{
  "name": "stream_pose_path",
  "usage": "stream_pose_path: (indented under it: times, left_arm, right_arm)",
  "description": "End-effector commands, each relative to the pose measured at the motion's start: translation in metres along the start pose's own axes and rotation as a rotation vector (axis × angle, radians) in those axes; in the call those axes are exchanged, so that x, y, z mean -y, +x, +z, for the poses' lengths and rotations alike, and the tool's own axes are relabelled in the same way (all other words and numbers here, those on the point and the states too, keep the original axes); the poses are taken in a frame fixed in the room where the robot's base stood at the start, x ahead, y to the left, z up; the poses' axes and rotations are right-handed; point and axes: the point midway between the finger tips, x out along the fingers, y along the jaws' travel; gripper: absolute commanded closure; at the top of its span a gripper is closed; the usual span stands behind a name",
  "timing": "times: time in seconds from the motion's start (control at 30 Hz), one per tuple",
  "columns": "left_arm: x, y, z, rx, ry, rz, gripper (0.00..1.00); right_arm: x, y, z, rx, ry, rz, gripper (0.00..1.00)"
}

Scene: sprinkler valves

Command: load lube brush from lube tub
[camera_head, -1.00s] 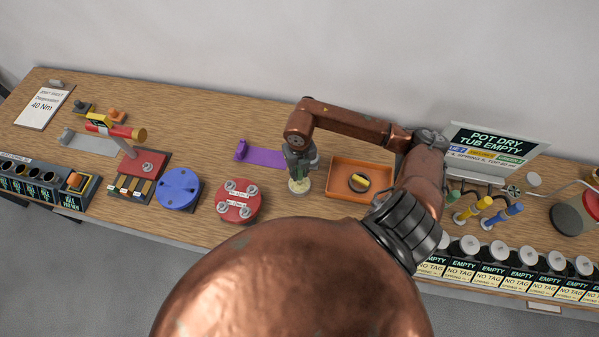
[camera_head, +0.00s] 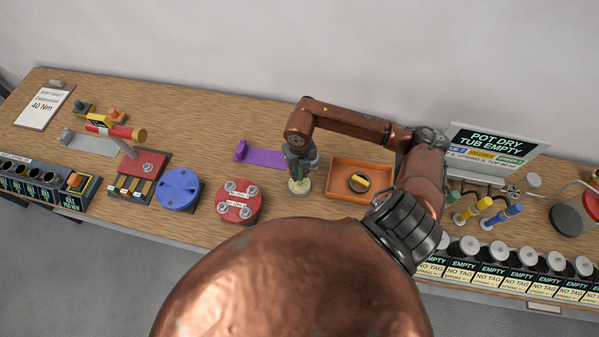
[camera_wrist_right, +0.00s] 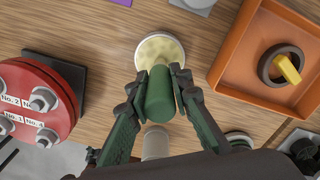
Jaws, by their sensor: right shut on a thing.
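My right gripper (camera_wrist_right: 160,85) is shut on a green cylindrical handle (camera_wrist_right: 158,96), which I take to be the lube brush. The handle points down over a small round tub (camera_wrist_right: 160,46) with pale yellow contents. The brush's lower end is hidden, so I cannot tell how deep it sits in the tub. In the head view the right gripper (camera_head: 299,165) is above the tub (camera_head: 299,187), between the red flange and the orange tray. My left gripper is not in view.
An orange tray (camera_head: 335,190) holding a dark ring with a yellow piece stands right of the tub. A red flange (camera_head: 238,212) with several bolts and a blue disc (camera_head: 178,188) lie to the left. A purple strip (camera_head: 266,156) lies behind. A sign (camera_head: 490,148) reads "POT DRY TUB EMPTY".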

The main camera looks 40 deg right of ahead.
Motion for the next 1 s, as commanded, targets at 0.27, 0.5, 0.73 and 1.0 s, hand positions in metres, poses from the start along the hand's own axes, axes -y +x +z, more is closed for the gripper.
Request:
stream_pose_path:
  times: [0.27,0.5,0.73,1.0]
  left_arm:
    - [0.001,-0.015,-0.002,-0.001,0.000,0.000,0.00]
    - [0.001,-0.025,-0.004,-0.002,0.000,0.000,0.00]
    - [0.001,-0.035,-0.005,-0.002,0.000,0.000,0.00]
    - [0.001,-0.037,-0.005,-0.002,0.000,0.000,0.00]
  right_arm:
    - [0.000,-0.025,0.001,0.004,-0.001,0.000,1.00]
    - [0.000,-0.044,0.001,0.004,-0.002,0.001,1.00]
    - [0.000,-0.061,0.002,0.005,0.000,0.000,1.00]
    - [0.000,-0.066,0.001,0.003,0.000,0.001,1.00]
